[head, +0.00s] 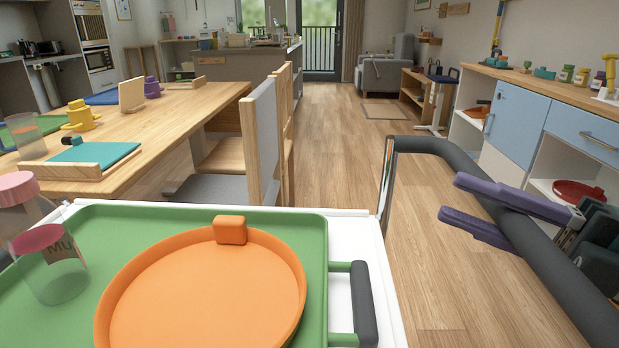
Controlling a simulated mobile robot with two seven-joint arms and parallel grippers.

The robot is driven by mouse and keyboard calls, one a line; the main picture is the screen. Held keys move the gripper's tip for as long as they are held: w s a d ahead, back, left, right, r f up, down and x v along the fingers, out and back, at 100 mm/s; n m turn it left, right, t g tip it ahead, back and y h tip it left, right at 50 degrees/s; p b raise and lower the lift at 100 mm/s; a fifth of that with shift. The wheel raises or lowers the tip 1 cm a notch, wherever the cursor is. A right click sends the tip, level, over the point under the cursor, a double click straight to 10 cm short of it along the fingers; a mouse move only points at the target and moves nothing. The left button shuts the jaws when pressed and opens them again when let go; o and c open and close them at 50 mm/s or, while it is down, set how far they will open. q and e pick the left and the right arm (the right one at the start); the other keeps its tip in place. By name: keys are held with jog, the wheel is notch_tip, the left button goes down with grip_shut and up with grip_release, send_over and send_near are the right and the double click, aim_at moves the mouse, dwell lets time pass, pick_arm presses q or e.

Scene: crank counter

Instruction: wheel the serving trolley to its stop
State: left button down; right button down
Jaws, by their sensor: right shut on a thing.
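The serving trolley (352,228) fills the bottom of the head view, with a white top. A green tray (313,232) lies on it, bearing an orange plate (200,295) with a small raised block at its rim. The trolley's dark grey push bar (430,146) rises on a metal post and runs along the right. My right gripper (451,197), with purple fingers, is shut on this bar, one finger above and one below it in the picture. My left gripper is not in view. I cannot make out a marked stop.
A wooden table (180,107) and chairs (262,130) stand close on the left. A counter with blue doors (516,108) and open shelves lines the right. Clear wooden floor (340,150) runs ahead between them toward a grey armchair (388,72).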

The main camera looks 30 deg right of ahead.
dwell(0.4)
jog(key=c, duration=1.1)
grip_release()
jog(key=shift+d, duration=0.1)
jog(key=o, duration=0.3)
jog(key=shift+s+d, duration=0.2)
jog(key=shift+o, duration=1)
jog(key=shift+a, duration=0.1)
jog(key=b+v, duration=0.1)
jog(key=v, duration=0.8)
jog(key=shift+s+d, duration=0.25)
jog(key=shift+s, duration=0.05)
jog(key=shift+s+f, duration=0.1)
jog(key=shift+f, duration=0.05)
